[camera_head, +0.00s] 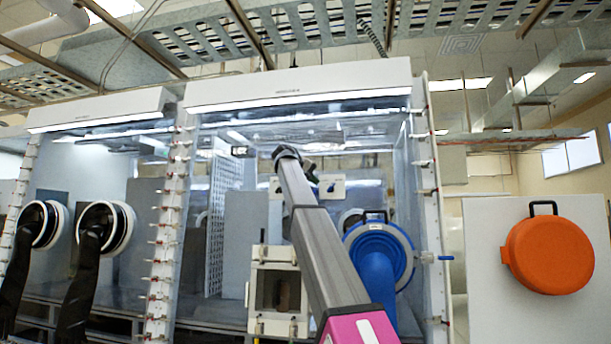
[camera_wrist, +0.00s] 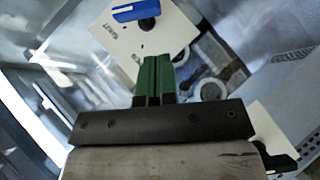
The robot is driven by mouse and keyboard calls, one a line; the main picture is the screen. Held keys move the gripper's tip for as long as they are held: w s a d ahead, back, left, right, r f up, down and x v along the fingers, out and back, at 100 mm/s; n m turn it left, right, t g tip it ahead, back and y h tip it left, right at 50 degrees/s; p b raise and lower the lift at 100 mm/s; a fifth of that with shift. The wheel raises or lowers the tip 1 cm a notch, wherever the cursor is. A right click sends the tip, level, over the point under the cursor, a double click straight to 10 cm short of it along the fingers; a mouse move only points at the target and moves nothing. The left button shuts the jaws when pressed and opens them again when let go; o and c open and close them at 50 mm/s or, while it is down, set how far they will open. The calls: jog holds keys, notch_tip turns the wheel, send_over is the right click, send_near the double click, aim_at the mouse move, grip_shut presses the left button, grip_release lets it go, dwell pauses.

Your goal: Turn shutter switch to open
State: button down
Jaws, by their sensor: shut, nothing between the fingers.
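The shutter switch looks to be the blue handle (camera_wrist: 137,12) on a dark round hub on a white plate (camera_wrist: 122,33) in the wrist view. Dark lettering on the plate is too blurred to read. In the head view the blue handle (camera_head: 331,187) shows small, just right of my arm's far end. My gripper (camera_wrist: 155,58) has green fingers pressed together and empty. The fingertips appear just below the plate's handle in the wrist picture, apart from it. In the head view my gripper (camera_head: 309,170) is a small dark and green shape inside the glovebox.
A second white plate (camera_wrist: 272,135) with a dark knob shows at the wrist view's lower right. In the head view, a blue glove port (camera_head: 378,255) and a small white-framed box (camera_head: 278,290) flank my arm. An orange round cover (camera_head: 549,256) hangs at right.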

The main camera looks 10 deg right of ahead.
aim_at(328, 190)
jog(key=shift+s+d+f, duration=0.3)
jog(key=shift+d+f, duration=0.3)
jog(key=shift+d, duration=0.2)
jog(key=shift+s+d+f, duration=0.3)
jog(key=shift+d+f, duration=0.25)
jog(key=shift+d, duration=0.2)
jog(key=shift+f, duration=0.1)
jog(key=shift+s+d+f+n+h, duration=0.25)
jog(key=shift+f+n+h, duration=0.2)
jog(key=shift+h, duration=0.25)
jog(key=shift+s+f+n+t+h, duration=0.1)
jog(key=shift+f+n+t+h, duration=0.2)
jog(key=shift+n+h, duration=0.45)
jog(key=shift+d+n+h, duration=0.2)
jog(key=shift+n+h, duration=0.3)
jog(key=shift+h, duration=0.05)
jog(key=shift+f, duration=0.15)
